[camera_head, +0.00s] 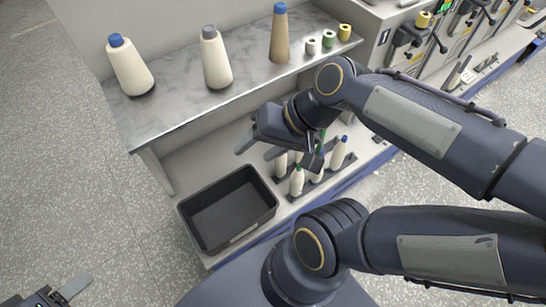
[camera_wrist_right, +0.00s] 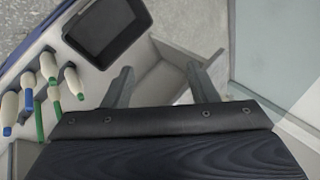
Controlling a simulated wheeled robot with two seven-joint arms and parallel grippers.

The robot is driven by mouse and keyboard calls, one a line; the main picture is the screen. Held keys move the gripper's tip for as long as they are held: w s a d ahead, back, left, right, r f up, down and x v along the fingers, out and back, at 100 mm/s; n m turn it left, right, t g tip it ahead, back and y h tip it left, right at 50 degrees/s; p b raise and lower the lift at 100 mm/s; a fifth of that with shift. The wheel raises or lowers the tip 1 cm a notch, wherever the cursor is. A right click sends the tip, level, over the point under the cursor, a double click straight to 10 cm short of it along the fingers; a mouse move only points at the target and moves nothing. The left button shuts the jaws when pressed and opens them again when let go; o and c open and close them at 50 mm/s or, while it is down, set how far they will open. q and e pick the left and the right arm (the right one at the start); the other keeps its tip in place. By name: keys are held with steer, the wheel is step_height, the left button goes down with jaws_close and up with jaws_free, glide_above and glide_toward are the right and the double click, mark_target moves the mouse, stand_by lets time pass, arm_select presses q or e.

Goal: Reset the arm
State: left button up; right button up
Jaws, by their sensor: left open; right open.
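My right gripper (camera_head: 257,151) is open and empty, held over the lower shelf next to the bobbins. In the right wrist view its two fingers (camera_wrist_right: 160,72) stand apart with nothing between them. Several cream bobbins (camera_head: 339,153) with green or blue tips stand upright in a dark rack; my right gripper and arm hide some of them. They also show at the left of the right wrist view (camera_wrist_right: 48,66). A black tray (camera_head: 269,206) on the lower shelf is empty. My left gripper (camera_head: 72,290) is at the bottom left corner, partly cut off, away from everything.
Large cones, two cream (camera_head: 131,69) and one tan (camera_head: 279,38), stand on the marble upper shelf (camera_head: 177,103). Small white, green and yellow spools (camera_head: 345,32) stand beside them. A machine (camera_head: 420,40) is at the upper right. The speckled floor (camera_head: 60,160) at left is clear.

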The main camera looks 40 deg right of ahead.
steer(key=s+f+n+h, duration=0.1)
steer(key=n, duration=0.1)
steer(key=s+d+f+n, duration=0.1)
steer(key=n, duration=0.1)
steer(key=shift+s+f+t+h, duration=0.1)
steer(key=shift+s+t+h, duration=0.25)
steer(key=shift+t+h, duration=0.05)
step_height(320, 180, up, 5)
steer(key=p, duration=0.5)
steer(key=shift+r, duration=0.2)
